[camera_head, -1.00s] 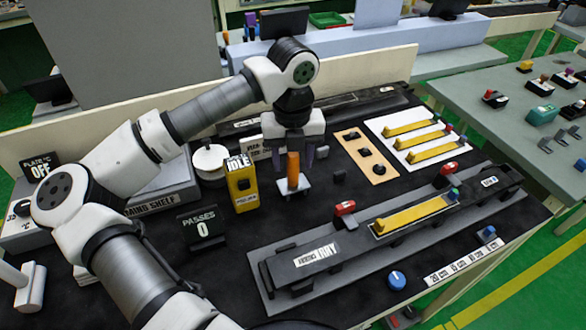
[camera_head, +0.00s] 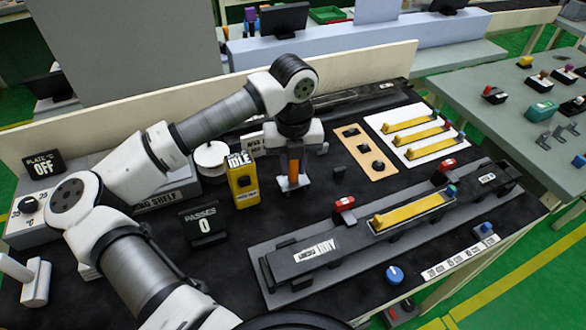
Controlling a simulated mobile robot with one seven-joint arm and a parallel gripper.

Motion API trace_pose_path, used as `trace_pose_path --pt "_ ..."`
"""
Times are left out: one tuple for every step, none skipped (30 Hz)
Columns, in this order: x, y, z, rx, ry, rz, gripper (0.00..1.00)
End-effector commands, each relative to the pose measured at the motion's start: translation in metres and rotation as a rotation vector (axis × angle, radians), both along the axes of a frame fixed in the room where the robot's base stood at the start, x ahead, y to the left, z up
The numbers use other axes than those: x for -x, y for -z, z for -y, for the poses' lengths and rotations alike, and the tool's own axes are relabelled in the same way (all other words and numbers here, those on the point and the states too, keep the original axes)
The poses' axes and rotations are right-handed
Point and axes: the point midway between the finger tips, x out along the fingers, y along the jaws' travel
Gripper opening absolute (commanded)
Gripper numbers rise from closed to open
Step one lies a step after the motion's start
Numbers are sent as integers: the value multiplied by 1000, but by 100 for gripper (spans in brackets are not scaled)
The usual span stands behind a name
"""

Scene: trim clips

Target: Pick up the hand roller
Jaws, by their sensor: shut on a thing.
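The hand roller (camera_head: 295,170) has an orange upright handle over a small pale base. It stands on the black bench top in the middle of the view, right of the yellow IDLE box. My gripper (camera_head: 294,164) points straight down over it and is shut on the orange handle. The fingers hide part of the handle. The pale base (camera_head: 293,184) shows below the fingers, at or very near the bench surface; I cannot tell whether it is clear of it.
The yellow IDLE box (camera_head: 243,182) is close at left, with a white round spool (camera_head: 210,157) behind it. The PASSES sign (camera_head: 205,222) stands front left. A long grey fixture (camera_head: 330,252) with a yellow strip lies front right. A tan board (camera_head: 368,152) and white tray (camera_head: 398,124) lie right.

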Motion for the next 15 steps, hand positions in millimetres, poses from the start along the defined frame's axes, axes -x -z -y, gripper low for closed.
trace_pose_path --pt "0 0 0 0 0 1 0" --pt "0 0 0 0 0 1 0" --pt "0 -1 0 0 0 1 0" --pt "0 -1 0 0 0 1 0" --pt "0 -2 0 0 0 2 0" --pt "-1 -4 0 0 -1 2 0" --pt "-1 -7 0 0 -1 3 0" --pt "-1 -10 0 0 -1 3 0" --pt "-1 -16 0 -3 -1 5 0" --pt "-1 -21 0 -2 0 5 0" --pt "-1 -26 0 -3 1 6 0" --pt "-1 -35 0 -3 -1 6 0" --pt "-1 -41 0 -3 -1 6 0" --pt "-1 -47 0 -3 -1 6 0" --pt "-1 -56 0 -3 -1 5 0"
